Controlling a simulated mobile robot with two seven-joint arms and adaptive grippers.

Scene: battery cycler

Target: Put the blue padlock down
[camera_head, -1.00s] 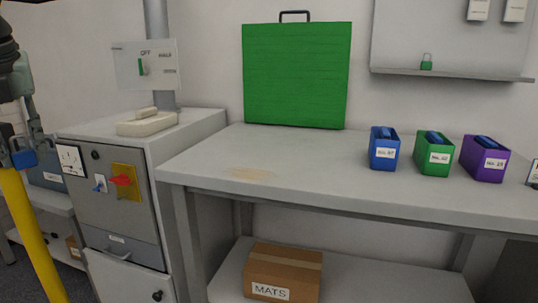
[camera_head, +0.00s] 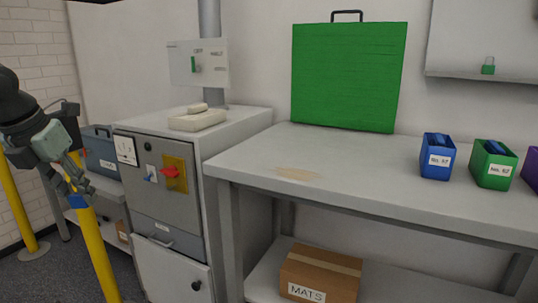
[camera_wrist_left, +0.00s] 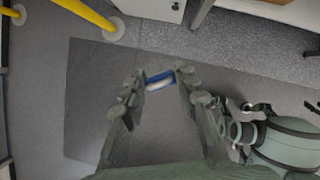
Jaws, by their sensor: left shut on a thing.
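My left gripper (camera_head: 74,184) is at the left edge in the head view, in front of a yellow post. It is shut on the blue padlock (camera_head: 78,201), which hangs in the air at its fingertips. In the left wrist view the padlock's blue body and pale shackle (camera_wrist_left: 160,80) sit between the two fingers (camera_wrist_left: 158,88), above the floor. My right gripper is not seen.
A grey cabinet (camera_head: 160,212) with a red switch (camera_head: 172,171) stands right of the gripper. The workbench (camera_head: 350,165) has clear room at its left; blue (camera_head: 437,158) and green (camera_head: 492,166) bins stand on its right. A blue-grey box (camera_head: 102,155) stands behind the gripper.

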